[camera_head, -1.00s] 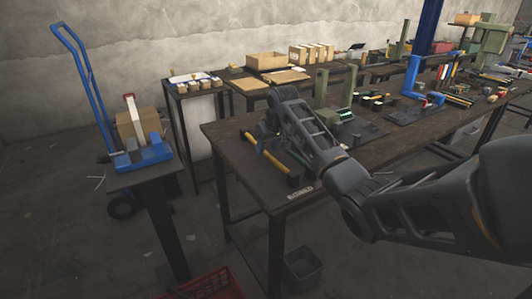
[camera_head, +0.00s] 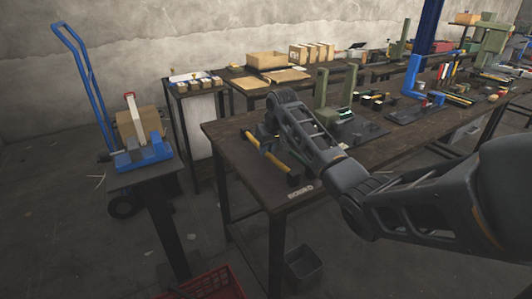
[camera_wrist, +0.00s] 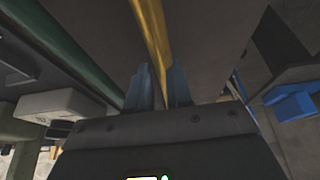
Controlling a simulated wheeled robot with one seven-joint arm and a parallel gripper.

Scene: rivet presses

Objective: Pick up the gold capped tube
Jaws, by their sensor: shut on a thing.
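The gold tube (camera_wrist: 152,35) runs between the two fingers of my gripper (camera_wrist: 159,86) in the wrist view, and the fingers are shut on it. In the head view, the gold tube (camera_head: 276,161) shows as a yellow bar at the left end of the dark workbench, with a dark piece at its near end. My gripper (camera_head: 265,137) is over its middle and hides part of it. I cannot tell whether the tube is clear of the bench top. A green tube (camera_wrist: 65,42) runs to its left in the wrist view.
The dark workbench (camera_head: 232,158) has a green press (camera_head: 321,88) and small parts further right. A blue press (camera_head: 143,155) stands on a separate stand at left, by a blue hand truck (camera_head: 82,68). A red crate (camera_head: 222,284) is on the floor.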

